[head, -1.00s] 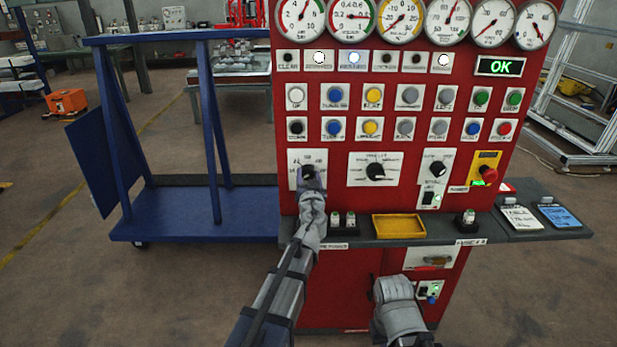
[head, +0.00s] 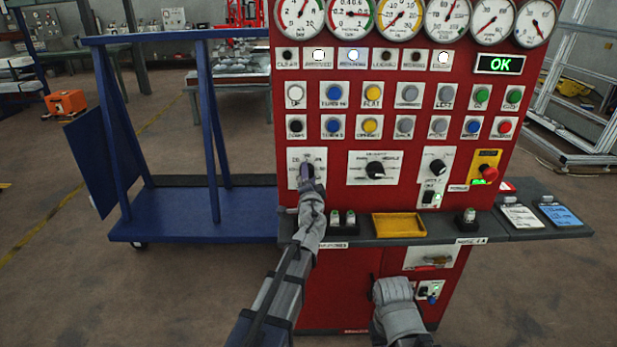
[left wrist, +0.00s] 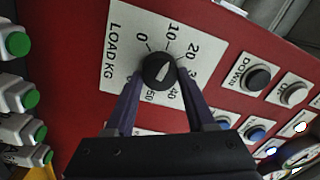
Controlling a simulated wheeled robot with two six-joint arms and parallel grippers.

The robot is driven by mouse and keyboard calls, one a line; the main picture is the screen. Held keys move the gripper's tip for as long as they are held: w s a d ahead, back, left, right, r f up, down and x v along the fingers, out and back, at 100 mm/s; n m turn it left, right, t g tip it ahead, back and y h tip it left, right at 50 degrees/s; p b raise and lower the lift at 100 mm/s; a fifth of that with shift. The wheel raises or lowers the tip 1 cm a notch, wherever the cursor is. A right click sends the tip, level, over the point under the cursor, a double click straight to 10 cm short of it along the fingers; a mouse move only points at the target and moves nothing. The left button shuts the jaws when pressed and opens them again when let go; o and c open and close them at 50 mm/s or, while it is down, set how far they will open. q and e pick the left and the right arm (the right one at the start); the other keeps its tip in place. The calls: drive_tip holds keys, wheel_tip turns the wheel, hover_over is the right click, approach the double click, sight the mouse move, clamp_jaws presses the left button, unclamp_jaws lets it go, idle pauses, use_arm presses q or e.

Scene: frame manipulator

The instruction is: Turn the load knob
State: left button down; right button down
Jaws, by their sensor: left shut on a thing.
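The load knob (left wrist: 159,71) is a round black dial with a white pointer mark, on a white plate (left wrist: 120,72) printed LOAD KG. Its numbers run from 0 to 50 around it. In the left wrist view the pointer seems to aim up and right, toward the 10 to 20 side. My left gripper (left wrist: 159,76) has one finger on each side of the knob and is shut on it. In the head view my left gripper (head: 306,174) covers most of the knob. My right gripper (head: 374,289) is low before the cabinet, its fingers mostly hidden.
The red panel (head: 333,203) carries other knobs (head: 375,170), rows of buttons, gauges and a red emergency button (head: 489,173). A grey shelf (head: 355,240) with a yellow tray (head: 399,225) sticks out below. A blue cart (head: 190,212) stands at left.

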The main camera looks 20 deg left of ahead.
use_arm(q)
drive_tip(key=shift+a+f+m+h, duration=0.15)
drive_tip(key=shift+m+h, duration=0.15)
drive_tip(key=shift+m, duration=3.85)
drive_tip(key=shift+f+m+h, duration=0.15)
drive_tip(key=shift+m+h, duration=0.15)
drive_tip(key=shift+m, duration=4.15)
drive_tip(key=shift+c, duration=1.2)
unclamp_jaws()
drive_tip(key=shift+s, duration=0.15)
drive_tip(key=v, duration=0.7)
drive_tip(key=shift+s+b, duration=0.3)
